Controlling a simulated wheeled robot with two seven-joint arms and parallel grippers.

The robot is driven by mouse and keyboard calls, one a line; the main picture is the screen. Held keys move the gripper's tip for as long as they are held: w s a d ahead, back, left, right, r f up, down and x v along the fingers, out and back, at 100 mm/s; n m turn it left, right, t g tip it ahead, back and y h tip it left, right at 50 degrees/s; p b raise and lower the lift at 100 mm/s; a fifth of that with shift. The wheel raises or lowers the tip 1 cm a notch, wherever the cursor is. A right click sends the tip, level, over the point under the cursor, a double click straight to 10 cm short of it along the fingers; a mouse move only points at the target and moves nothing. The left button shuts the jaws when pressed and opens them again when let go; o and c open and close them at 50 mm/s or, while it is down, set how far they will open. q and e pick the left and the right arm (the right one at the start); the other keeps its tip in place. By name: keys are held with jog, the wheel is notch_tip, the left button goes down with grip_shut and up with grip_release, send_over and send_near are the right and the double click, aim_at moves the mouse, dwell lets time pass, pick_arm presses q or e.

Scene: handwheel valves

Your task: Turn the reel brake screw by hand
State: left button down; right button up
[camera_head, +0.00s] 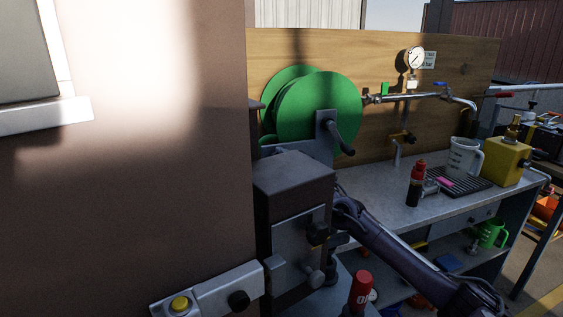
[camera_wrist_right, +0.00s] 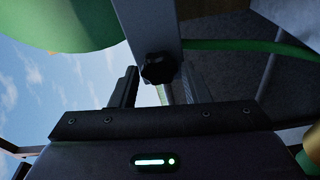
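A green reel (camera_head: 318,110) with a dark crank handle (camera_head: 338,137) stands on the workbench in the head view. Its green disc also shows at the top left of the right wrist view (camera_wrist_right: 65,22). There, a black lobed knob (camera_wrist_right: 158,68), which looks like the brake screw, sits on a grey upright (camera_wrist_right: 151,25). My right gripper (camera_wrist_right: 157,90) is open, its fingers apart on either side of the knob in the picture; contact is not visible. In the head view the right hand and the knob are largely hidden behind a dark box. My left gripper is not in view.
The dark box (camera_head: 293,178) stands close in front, beside a brown wall (camera_head: 130,180). A red-capped bottle (camera_head: 415,188), a clear jug (camera_head: 462,158) and a yellow container (camera_head: 505,163) stand on the bench (camera_head: 385,205). A pipe with a gauge (camera_head: 414,58) runs along the wooden backboard (camera_head: 365,60).

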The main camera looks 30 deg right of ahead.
jog(key=shift+o, duration=0.5)
jog(key=shift+s, duration=0.1)
jog(key=n+h+b, duration=0.1)
jog(key=n+b, duration=0.1)
jog(key=n, duration=0.5)
jog(key=s+n+g+h+b, duration=0.1)
jog(key=n+b, duration=0.1)
jog(key=n, duration=0.4)
jog(key=n+g+h+b, duration=0.1)
jog(key=n+b, duration=0.1)
jog(key=n, duration=0.5)
jog(key=shift+s+a+r+n, duration=0.15)
jog(key=shift+s+a+n, duration=0.15)
jog(key=shift+a, duration=0.1)
